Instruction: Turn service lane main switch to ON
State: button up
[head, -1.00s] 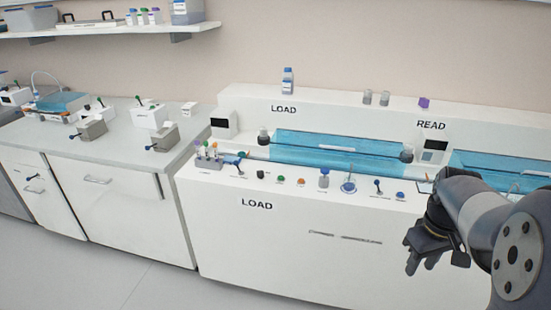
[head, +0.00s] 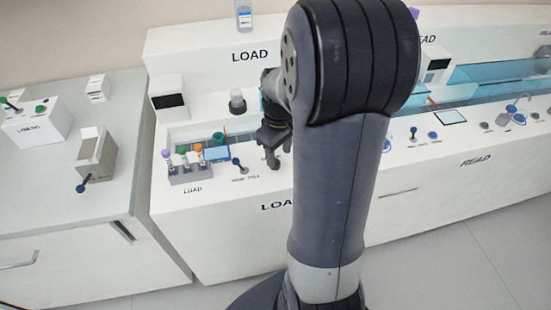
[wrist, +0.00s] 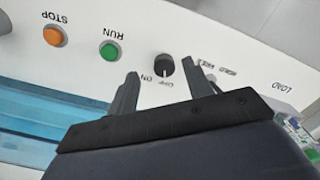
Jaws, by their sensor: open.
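A black rotary knob (wrist: 163,65) with a white mark sits on the white panel in the wrist view, with ON and OFF lettering upside down beside it. The mark seems to face the OFF lettering. No label naming the service lane is readable. My gripper (wrist: 163,73) is open, its two fingers on either side of the knob as seen there; I cannot tell if they touch it. In the head view my gripper (head: 272,158) is over the front ledge of the LOAD section, and my arm hides the panel to its right, including the knob.
A green RUN button (wrist: 110,51) and an orange STOP button (wrist: 54,36) lie left of the knob in the wrist view. A blue-tipped lever (head: 237,163) and a rack of capped tubes (head: 190,172) stand left of my gripper. A grey switch box (head: 96,155) is farther left.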

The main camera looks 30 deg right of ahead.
jog(key=f, duration=0.1)
jog(key=w+f, duration=0.1)
jog(key=shift+a+f, duration=0.35)
jog(key=shift+a, duration=0.05)
jog(key=shift+f, duration=0.45)
jog(key=shift+c, duration=0.6)
jog(key=c, duration=0.9)
jog(key=shift+o, duration=0.2)
jog(key=shift+m, duration=0.3)
jog(key=m, duration=0.3)
jog(key=shift+m, duration=0.3)
jog(key=shift+m+p, duration=0.45)
jog(key=shift+m, duration=1.85)
